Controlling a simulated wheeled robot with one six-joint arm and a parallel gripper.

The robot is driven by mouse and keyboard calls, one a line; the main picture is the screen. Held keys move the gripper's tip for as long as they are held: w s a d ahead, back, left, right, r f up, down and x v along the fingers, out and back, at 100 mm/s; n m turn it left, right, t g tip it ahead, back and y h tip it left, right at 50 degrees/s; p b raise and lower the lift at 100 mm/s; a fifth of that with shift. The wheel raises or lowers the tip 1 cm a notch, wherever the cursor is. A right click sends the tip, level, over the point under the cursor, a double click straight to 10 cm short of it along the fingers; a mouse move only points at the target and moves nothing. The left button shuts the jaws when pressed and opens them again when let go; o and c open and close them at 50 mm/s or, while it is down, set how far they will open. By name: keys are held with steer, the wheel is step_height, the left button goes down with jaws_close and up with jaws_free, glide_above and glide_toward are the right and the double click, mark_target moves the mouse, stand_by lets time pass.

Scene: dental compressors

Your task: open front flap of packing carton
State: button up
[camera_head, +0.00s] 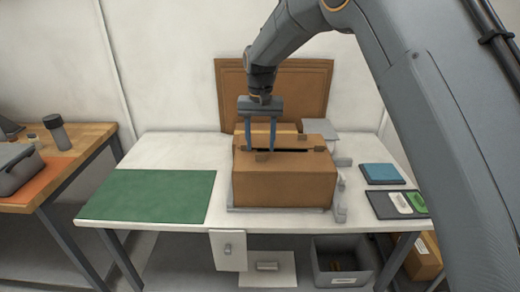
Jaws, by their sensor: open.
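The packing carton (285,186) is a brown cardboard box on the white table, a little right of the table's middle. Its top shows a dark gap between flaps, and a small brown tab sits near the gap's left part. The front flap (300,160) appears to lie roughly flat along the front top edge. My gripper (260,150) points down over the left part of the carton's top. Its two bluish fingers are apart, with nothing clearly between them. I cannot tell whether the fingertips touch the carton.
A green mat (160,196) lies left of the carton. A blue pad (381,173) and a dark tray (398,204) lie to the right. A brown board (305,88) stands behind. A grey bin (343,262) is below. A wooden bench (75,150) stands left.

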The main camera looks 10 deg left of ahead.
steer(key=shift+f+p, duration=0.55)
steer(key=shift+f, duration=1.4)
jaws_close()
